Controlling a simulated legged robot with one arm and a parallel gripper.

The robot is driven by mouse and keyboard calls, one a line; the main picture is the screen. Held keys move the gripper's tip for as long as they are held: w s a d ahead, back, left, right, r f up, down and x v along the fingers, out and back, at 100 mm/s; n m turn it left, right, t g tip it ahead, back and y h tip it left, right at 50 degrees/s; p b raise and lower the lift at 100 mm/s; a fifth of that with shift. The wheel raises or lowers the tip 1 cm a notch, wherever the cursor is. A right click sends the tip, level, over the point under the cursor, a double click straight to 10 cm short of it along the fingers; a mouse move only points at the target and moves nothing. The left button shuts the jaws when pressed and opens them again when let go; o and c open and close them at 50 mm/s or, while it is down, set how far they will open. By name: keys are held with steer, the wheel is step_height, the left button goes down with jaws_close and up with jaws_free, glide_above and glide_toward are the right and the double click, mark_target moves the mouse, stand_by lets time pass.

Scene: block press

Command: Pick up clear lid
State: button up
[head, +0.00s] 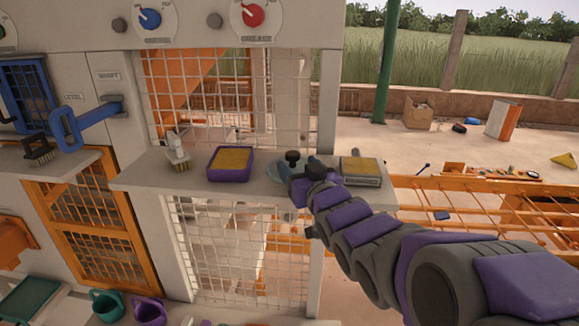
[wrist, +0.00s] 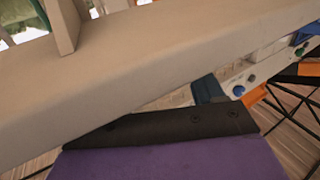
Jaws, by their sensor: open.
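A bluish see-through round thing (head: 276,173), which looks like the clear lid, lies on the grey shelf (head: 140,178) in the head view. A black knob (head: 292,156) shows at its right side. My purple and black gripper (head: 302,183) is at the shelf's front edge, just in front of it, and hides part of it. My gripper is open with nothing seen in it; I cannot tell whether it touches the lid. In the wrist view, a black and purple part of my gripper (wrist: 170,135) fills the bottom, close to a pale ledge. The lid is not seen there.
A purple tray with yellow filling (head: 231,163) and a small brush (head: 177,150) stand left on the shelf. A grey-framed yellow block (head: 360,170) stands close right of my gripper. Wire mesh (head: 205,95) rises behind the shelf. A blue lever (head: 85,122) sticks out at left.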

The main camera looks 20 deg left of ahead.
mark_target(294, 157)
steer(key=w, duration=0.1)
steer(key=w+a, duration=0.1)
steer(key=w, duration=0.1)
steer(key=shift+a+r+p, duration=0.15)
steer(key=shift+r+p, duration=0.1)
steer(key=shift+p, duration=0.15)
steer(key=shift+w+a, duration=0.15)
steer(key=shift+w, duration=0.15)
steer(key=shift+w+a, duration=0.15)
steer(key=shift+a, duration=0.4)
steer(key=shift+c, duration=0.5)
steer(key=shift+f, duration=0.1)
steer(key=shift+c, duration=0.6)
steer(key=shift+d, duration=0.3)
steer(key=c, duration=0.9)
steer(key=shift+a, duration=0.15)
steer(key=shift+c, duration=0.2)
steer(key=shift+a, duration=0.25)
